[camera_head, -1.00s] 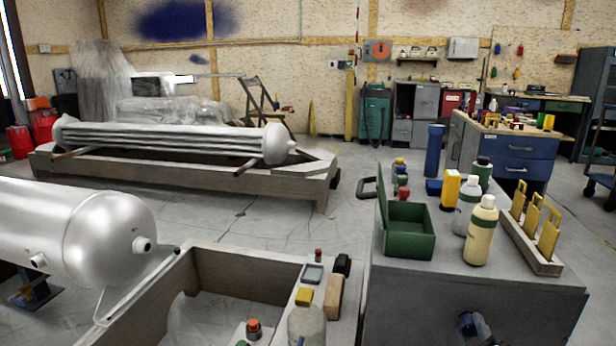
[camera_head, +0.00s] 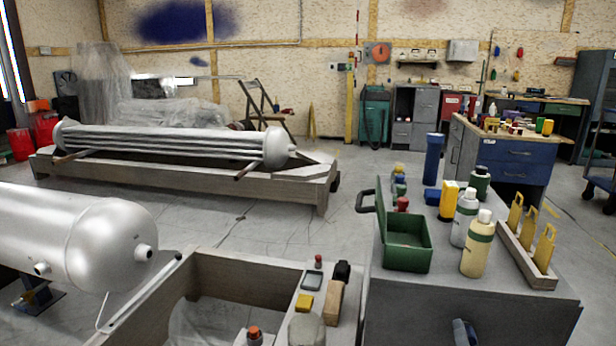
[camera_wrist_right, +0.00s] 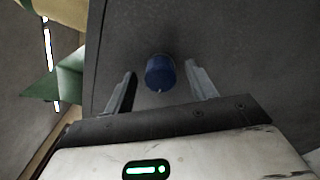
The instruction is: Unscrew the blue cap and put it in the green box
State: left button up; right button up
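The blue cap (camera_wrist_right: 160,72) shows in the right wrist view against a dark grey surface. My right gripper (camera_wrist_right: 160,68) is open, with one finger on each side of the cap and a visible gap on both sides. In the head view a small bluish shape (camera_head: 463,332) shows low on the grey cabinet's front; I cannot tell cap from fingertip there. The green box (camera_head: 407,255) stands on the cabinet top with its lid raised at the left; its visible inside looks empty. My left gripper is not in view.
On the grey cabinet, a cream bottle (camera_head: 477,250), a grey bottle (camera_head: 464,218) and a wooden rack with yellow pieces (camera_head: 525,262) stand right of the box. A blue cylinder (camera_head: 433,160) stands behind. A wooden crate (camera_head: 225,262) lies left of the cabinet.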

jog(key=shift+c, duration=0.8)
jog(key=m+b, duration=0.4)
jog(key=m, duration=1.5)
jog(key=shift+m+b, duration=0.3)
jog(key=shift+b, duration=0.1)
jog(key=shift+w, duration=0.1)
jog(key=c, duration=0.8)
jog(key=shift+c, duration=1)
jog(key=n+p, duration=0.2)
jog(key=n, duration=1.7)
jog(key=shift+n, duration=0.4)
jog(key=o, duration=1.2)
jog(key=shift+c, duration=0.2)
